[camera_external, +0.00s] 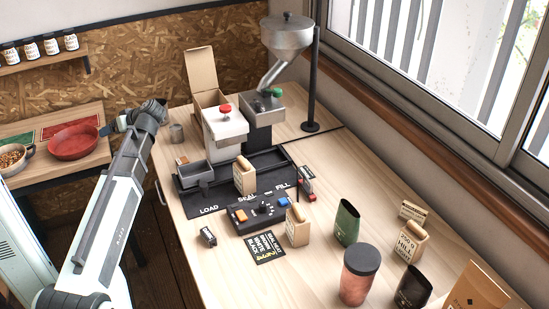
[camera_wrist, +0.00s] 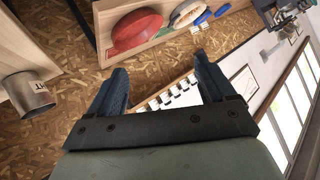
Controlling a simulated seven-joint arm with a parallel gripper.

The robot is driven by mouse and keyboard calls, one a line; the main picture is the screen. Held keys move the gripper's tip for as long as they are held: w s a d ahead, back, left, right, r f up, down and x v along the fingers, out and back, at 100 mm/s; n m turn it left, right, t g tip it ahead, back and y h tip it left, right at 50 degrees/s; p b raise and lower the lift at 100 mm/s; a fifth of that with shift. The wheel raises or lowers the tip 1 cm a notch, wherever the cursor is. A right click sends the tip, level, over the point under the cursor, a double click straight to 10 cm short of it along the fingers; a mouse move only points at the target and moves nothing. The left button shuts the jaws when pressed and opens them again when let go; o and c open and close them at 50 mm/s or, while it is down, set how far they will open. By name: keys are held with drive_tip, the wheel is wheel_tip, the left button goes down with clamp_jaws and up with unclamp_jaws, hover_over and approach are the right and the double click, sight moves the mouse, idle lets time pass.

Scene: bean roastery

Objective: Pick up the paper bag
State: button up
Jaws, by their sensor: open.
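Several small tan paper bags show in the external view. One bag (camera_external: 245,176) stands on the black mat, another (camera_external: 297,226) stands right of the button panel, and one labelled bag (camera_external: 410,242) stands at the right. A larger brown bag (camera_external: 475,290) is cut off at the lower right. I cannot tell which one the task means. My gripper (camera_wrist: 160,65) is open, with nothing between its fingers in the wrist view. In the external view my arm's end is left of the table, well apart from every bag. No bag can be made out in the wrist view.
A white machine (camera_external: 222,130), a hopper grinder (camera_external: 287,40) and an open cardboard box (camera_external: 203,72) stand at the back. A green pouch (camera_external: 346,223), copper canister (camera_external: 358,277) and black cup (camera_external: 412,287) stand in front. A red bowl (camera_external: 73,140) is on the side table.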

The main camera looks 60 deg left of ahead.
drive_tip(key=w+d+r+m+t+y, duration=0.1)
drive_tip(key=w+d+r+m+t, duration=0.2)
drive_tip(key=w+d, duration=0.95)
drive_tip(key=t+h, duration=0.5)
approach(243, 161)
drive_tip(key=x, duration=0.7)
drive_tip(key=shift+s+f, duration=0.15)
drive_tip(key=shift+f, duration=0.1)
drive_tip(key=shift+x, duration=2.9)
drive_tip(key=shift+w, duration=0.3)
drive_tip(key=c, duration=1.1)
drive_tip(key=shift+r, duration=0.1)
